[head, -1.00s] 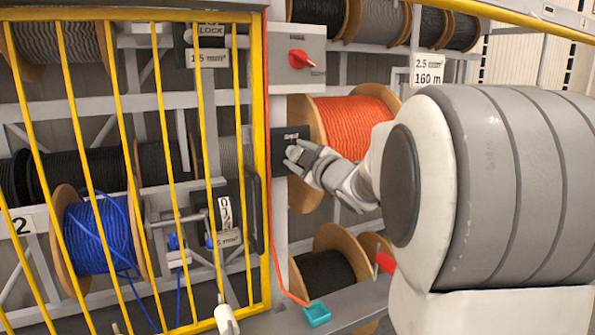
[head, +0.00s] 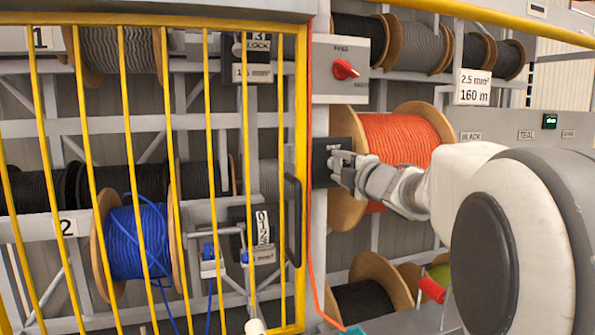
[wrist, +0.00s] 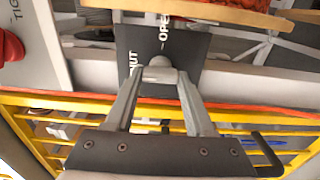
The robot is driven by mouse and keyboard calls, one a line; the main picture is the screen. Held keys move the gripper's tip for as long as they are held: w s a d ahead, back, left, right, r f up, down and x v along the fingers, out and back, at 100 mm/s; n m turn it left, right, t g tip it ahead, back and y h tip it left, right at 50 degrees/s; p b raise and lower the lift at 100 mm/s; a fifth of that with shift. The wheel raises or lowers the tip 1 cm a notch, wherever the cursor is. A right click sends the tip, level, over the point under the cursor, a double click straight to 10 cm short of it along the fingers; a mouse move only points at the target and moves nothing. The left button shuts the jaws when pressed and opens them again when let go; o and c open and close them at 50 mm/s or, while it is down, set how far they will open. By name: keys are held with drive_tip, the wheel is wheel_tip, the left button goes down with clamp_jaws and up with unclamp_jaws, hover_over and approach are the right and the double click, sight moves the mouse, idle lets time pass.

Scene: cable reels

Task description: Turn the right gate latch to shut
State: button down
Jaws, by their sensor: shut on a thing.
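The right gate latch sits on a black plate (head: 343,131) on the grey post just right of the yellow barred gate (head: 301,90). In the wrist view the plate (wrist: 192,42) shows part of the words SHUT and OPEN. My gripper (head: 340,166) is at the plate in the head view. In the wrist view my gripper (wrist: 158,76) is shut on the grey latch handle (wrist: 159,67), its two fingers on either side of it. The fingers hide most of the handle, so I cannot tell which word it points to.
A red rotary switch (head: 345,69) on a grey box is above the latch. An orange cable reel (head: 405,138) stands close behind my gripper. The gate's black pull handle (head: 293,222) is left of the post. A blue reel (head: 136,243) is behind the bars.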

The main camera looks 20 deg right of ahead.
idle(0.4)
drive_tip(key=shift+c, duration=1.3)
unclamp_jaws()
